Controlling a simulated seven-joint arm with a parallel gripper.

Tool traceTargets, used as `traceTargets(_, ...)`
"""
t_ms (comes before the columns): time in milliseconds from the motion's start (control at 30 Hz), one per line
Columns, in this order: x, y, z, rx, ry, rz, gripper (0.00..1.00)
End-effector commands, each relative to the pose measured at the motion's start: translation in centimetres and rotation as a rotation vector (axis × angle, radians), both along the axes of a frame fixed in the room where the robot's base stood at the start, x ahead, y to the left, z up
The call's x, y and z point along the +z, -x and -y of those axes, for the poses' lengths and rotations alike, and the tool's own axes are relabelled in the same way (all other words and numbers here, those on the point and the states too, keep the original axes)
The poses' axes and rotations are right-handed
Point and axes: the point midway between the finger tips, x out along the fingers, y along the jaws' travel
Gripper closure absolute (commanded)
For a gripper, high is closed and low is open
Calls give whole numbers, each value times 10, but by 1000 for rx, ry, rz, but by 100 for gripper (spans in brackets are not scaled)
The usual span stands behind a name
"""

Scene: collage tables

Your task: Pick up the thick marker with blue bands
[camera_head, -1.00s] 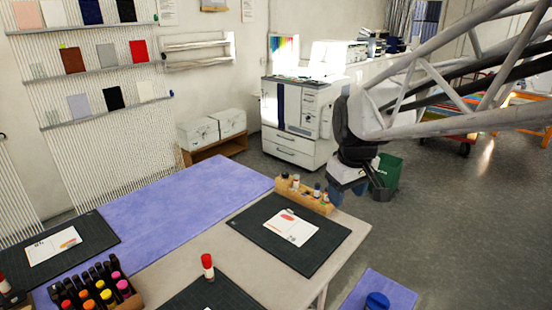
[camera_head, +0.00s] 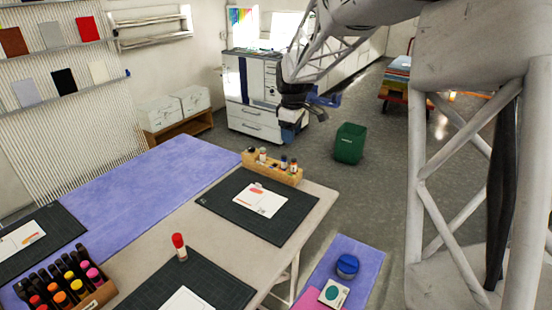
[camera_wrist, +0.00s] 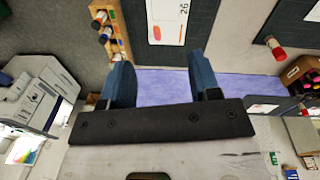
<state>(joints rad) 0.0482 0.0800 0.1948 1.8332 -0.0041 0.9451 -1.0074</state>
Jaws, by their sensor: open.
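A wooden holder (camera_head: 290,177) at the far edge of the table carries several upright thick markers. One marker with a bluish band (camera_head: 283,163) stands toward its right side; the bands are too small to be sure of. The holder (camera_wrist: 122,42) also shows at the upper left of the wrist view, with small markers along it. My gripper (camera_head: 308,115) is beyond the table, above and to the right of the holder in the head view. In the wrist view its two blue fingers (camera_wrist: 162,75) are wide apart with nothing between them.
A red-capped marker (camera_head: 179,247) stands on the table. A crate of colored markers (camera_head: 101,296) is at the lower left. Dark mats with cards lie on the table. A green bin (camera_head: 350,143) and a white cabinet (camera_head: 252,119) stand beyond; open floor lies between.

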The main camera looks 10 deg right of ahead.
Motion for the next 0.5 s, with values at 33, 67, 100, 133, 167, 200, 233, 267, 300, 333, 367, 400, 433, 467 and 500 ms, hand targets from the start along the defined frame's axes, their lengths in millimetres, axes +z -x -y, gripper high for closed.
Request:
traceTargets(33,-8,-13,2,24,2,-6,43)
traceTargets(67,-12,-20,2,40,3,-8,43)
traceTargets(100,-17,-30,4,61,5,-12,43)
traceTargets(133,-22,-37,5,78,5,-15,43)
traceTargets(167,-25,-44,5,94,7,-17,43)
traceTargets(200,-32,-53,7,116,8,-21,43)
traceTargets(233,-36,-60,8,133,8,-23,43)
traceTargets(267,-41,-67,8,148,9,-25,43)
traceTargets(300,-47,-76,10,171,11,-29,43)
traceTargets(333,-51,-83,11,185,12,-31,43)
traceTargets(367,-57,-90,12,202,12,-34,43)
traceTargets(400,-63,-98,13,224,14,-37,43)
traceTargets(433,-68,-105,14,239,14,-40,43)
traceTargets(467,-73,-111,15,257,15,-41,43)
traceTargets(500,-80,-120,16,278,16,-45,43)
